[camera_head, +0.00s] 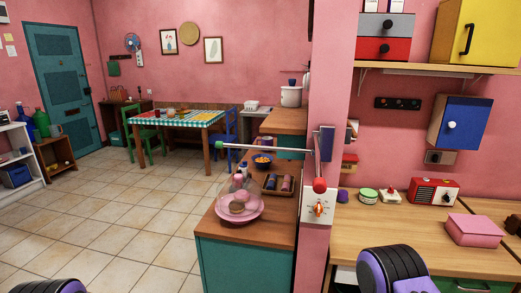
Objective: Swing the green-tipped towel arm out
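The green-tipped towel arm (265,148) is a thin grey rod. It runs left from a blue-grey bracket (327,143) on the edge of the pink wall pillar, over the counter. Its green tip (222,145) is at its left end. A red tip (320,185) hangs in view just below the bracket, apparently the end of another arm pointing towards me. Only dark, purple-edged parts of my own arms show at the bottom left and bottom right. Neither gripper's fingers are in view, and nothing of mine touches the towel arm.
A desk (375,232) with a pink box (475,230) stands right. Tiled floor is open at left.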

